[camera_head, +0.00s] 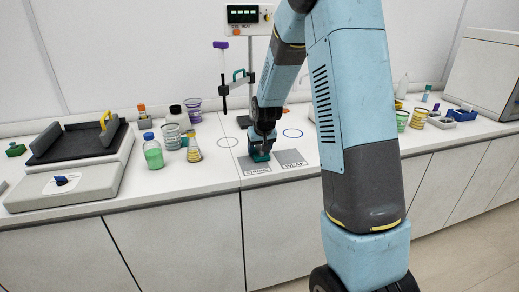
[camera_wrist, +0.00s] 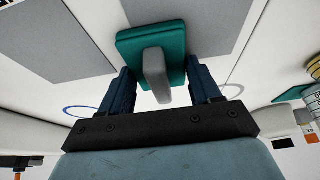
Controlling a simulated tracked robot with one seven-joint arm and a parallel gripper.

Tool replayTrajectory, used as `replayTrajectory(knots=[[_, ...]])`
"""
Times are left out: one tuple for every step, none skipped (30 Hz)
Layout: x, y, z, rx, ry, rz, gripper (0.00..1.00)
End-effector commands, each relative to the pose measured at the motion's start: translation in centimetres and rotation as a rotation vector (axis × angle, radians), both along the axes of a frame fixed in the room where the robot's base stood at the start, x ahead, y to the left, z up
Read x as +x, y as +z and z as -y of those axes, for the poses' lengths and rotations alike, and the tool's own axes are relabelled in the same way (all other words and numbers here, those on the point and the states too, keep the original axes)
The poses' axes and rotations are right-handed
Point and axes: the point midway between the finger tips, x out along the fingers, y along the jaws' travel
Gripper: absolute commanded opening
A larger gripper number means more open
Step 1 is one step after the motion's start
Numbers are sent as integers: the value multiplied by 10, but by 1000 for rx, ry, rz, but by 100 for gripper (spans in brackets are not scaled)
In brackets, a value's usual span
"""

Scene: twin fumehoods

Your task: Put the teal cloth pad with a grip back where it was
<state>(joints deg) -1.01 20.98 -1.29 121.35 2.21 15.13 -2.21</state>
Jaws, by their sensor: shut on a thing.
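The teal cloth pad (camera_wrist: 128,45) with its grey grip (camera_wrist: 155,75) is between the blue fingers of my gripper (camera_wrist: 160,78) in the wrist view. My gripper (camera_head: 261,147) is shut on it and points down at the worktop. In the head view the teal pad (camera_head: 260,157) shows at the fingertips, by the back of the grey square labelled STRONG (camera_head: 257,165). I cannot tell whether the pad touches the surface. A second grey square, labelled WEAK (camera_head: 291,158), lies to the right.
A black-topped shaker (camera_head: 75,145), a green-filled bottle (camera_head: 153,155) and a flask (camera_head: 194,152) stand left. A stand (camera_head: 250,75) rises behind my gripper. A blue ring (camera_head: 293,133) and a dark ring (camera_head: 227,142) mark the worktop. Beakers and a blue rack stand right.

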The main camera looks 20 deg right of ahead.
Motion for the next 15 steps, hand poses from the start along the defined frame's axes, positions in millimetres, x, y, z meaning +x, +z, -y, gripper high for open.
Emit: replayTrajectory(knots=[[0,0,0,0,0,0,30],[0,0,0,0,0,0,30],[0,0,0,0,0,0,30],[0,0,0,0,0,0,30],[0,-1,0,0,0,0,30],[0,-2,0,0,0,0,30],[0,-2,0,0,0,0,65],[0,-2,0,0,0,0,68],[0,-2,0,0,0,0,71],[0,-1,0,0,0,0,74],[0,-1,0,0,0,0,77],[0,-1,0,0,0,0,81],[0,-1,0,0,0,0,84],[0,-1,0,0,0,0,87],[0,-1,0,0,0,0,88]])
